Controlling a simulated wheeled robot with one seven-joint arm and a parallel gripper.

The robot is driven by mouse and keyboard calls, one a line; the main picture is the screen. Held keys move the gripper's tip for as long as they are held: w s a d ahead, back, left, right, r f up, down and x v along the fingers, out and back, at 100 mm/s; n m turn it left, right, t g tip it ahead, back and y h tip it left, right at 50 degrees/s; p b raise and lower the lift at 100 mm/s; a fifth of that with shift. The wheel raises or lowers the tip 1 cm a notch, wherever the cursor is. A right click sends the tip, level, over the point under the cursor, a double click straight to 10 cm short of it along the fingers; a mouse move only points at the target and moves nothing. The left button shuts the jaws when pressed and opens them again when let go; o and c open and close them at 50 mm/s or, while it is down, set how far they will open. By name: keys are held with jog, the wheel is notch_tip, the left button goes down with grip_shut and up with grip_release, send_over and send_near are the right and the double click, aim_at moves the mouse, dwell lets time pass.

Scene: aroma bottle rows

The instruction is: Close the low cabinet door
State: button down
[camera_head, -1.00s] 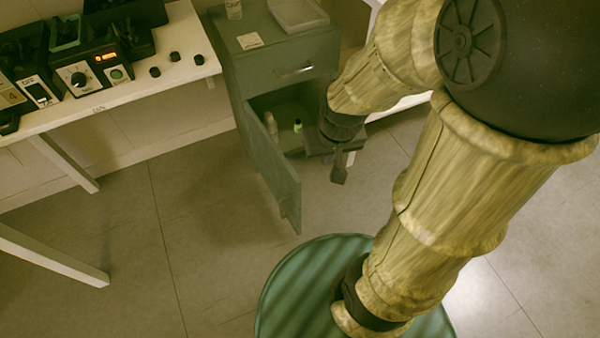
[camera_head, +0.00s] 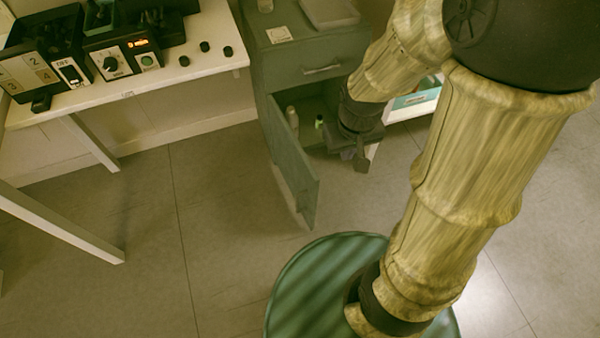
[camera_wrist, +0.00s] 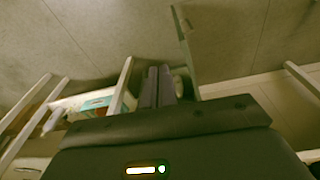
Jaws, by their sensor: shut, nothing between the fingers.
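The low grey-green cabinet (camera_head: 312,52) stands at the upper middle of the head view. Its low door (camera_head: 293,165) is swung wide open toward the front. Two small bottles (camera_head: 319,122) stand inside the open compartment. My gripper (camera_head: 361,163) is shut and empty, in front of the right part of the opening, to the right of the door and apart from it. In the wrist view the shut fingers (camera_wrist: 156,88) point up the picture, with the door (camera_wrist: 187,50) just to their right.
A white table (camera_head: 165,98) with a control box (camera_head: 120,62) and small black knobs stands left of the cabinet. A drawer with a handle (camera_head: 322,69) sits above the compartment, shut. A white shelf unit (camera_head: 412,104) stands to the right. The floor (camera_head: 200,215) in front is clear.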

jog(key=w+a+f+n+t+h+p, duration=0.1)
jog(key=a+f+n+h+p, duration=0.3)
jog(key=a+n, duration=0.6)
jog(key=a+f+n+h+p, duration=0.4)
jog(key=a+f+n+p, duration=0.3)
jog(key=a+f+n, duration=0.2)
jog(key=shift+w+a+n+t, duration=0.4)
jog(key=shift+a+n, duration=0.1)
jog(key=shift+a, duration=0.2)
jog(key=shift+d+f, duration=0.1)
jog(key=shift+f, duration=0.1)
jog(key=b, duration=0.3)
send_near(309, 177)
jog(key=shift+x, duration=2.95)
